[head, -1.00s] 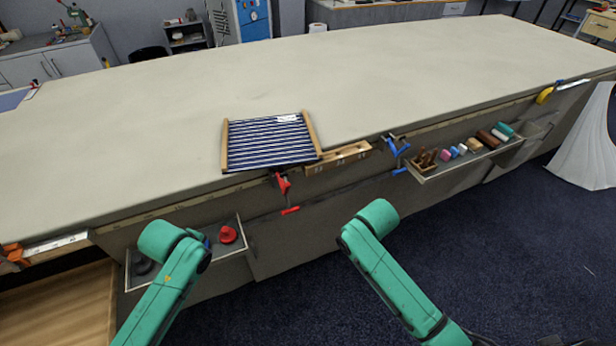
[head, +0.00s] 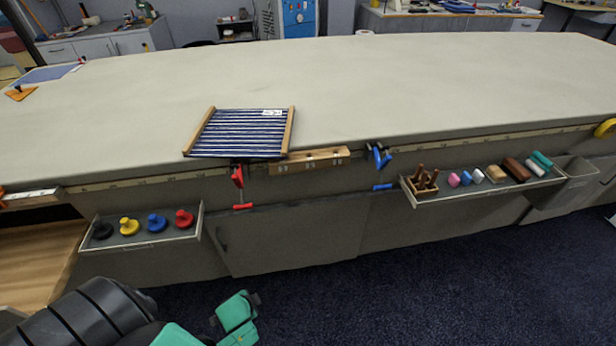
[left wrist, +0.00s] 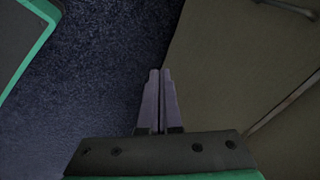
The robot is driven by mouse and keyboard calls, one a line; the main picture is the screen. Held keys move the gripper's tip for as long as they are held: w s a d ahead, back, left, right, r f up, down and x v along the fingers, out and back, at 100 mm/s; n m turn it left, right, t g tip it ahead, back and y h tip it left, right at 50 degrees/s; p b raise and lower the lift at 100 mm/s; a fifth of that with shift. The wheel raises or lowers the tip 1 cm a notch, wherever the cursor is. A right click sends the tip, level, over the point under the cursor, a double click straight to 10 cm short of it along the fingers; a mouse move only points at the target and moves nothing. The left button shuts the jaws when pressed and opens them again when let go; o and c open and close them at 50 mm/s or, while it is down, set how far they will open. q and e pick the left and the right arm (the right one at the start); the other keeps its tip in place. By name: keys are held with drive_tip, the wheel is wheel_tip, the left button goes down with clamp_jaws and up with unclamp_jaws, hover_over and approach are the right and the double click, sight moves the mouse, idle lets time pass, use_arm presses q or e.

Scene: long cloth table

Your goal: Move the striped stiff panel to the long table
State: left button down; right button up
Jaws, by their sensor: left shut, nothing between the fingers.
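The striped stiff panel (head: 240,133), dark blue with white stripes, wooden side rails and a small white label, lies flat on the long table (head: 420,92) near its front edge. Its near edge reaches about the table's front edge. My left gripper (left wrist: 161,100) is shut and empty in the left wrist view, below the tabletop beside the cabinet front. In the head view green parts of my arm show at the bottom, well apart from the panel. My right gripper cannot be made out in either view.
A red clamp (head: 238,178), a wooden block (head: 309,161) and a blue clamp (head: 380,160) sit along the table's front edge. An open tray of coloured knobs (head: 142,227) and a tray of tools and blocks (head: 482,180) stick out below. The tabletop beyond the panel is clear.

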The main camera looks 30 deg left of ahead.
use_arm(q)
drive_tip(key=w+a+r+m+t+y+b, duration=0.35)
drive_tip(key=w+r+t+b, duration=0.35)
drive_tip(key=w+r, duration=0.65)
drive_tip(key=w+d+r+m+t+y+b, duration=0.1)
drive_tip(key=w+r+m+t+b, duration=0.15)
drive_tip(key=r, duration=0.75)
drive_tip(key=w+d+r+m+t+y+b, duration=0.1)
drive_tip(key=d+r+t+b, duration=0.15)
drive_tip(key=r, duration=0.75)
drive_tip(key=w+a+p, duration=0.1)
drive_tip(key=w+a, duration=0.7)
drive_tip(key=w, duration=0.2)
drive_tip(key=shift+w+a, duration=0.15)
drive_tip(key=shift+a, duration=0.25)
use_arm(e)
wheel_tip(320, 180, down, 14)
drive_tip(key=shift+a+f, duration=0.15)
use_arm(q)
drive_tip(key=shift+h, duration=0.25)
use_arm(e)
drive_tip(key=shift+s, duration=0.1)
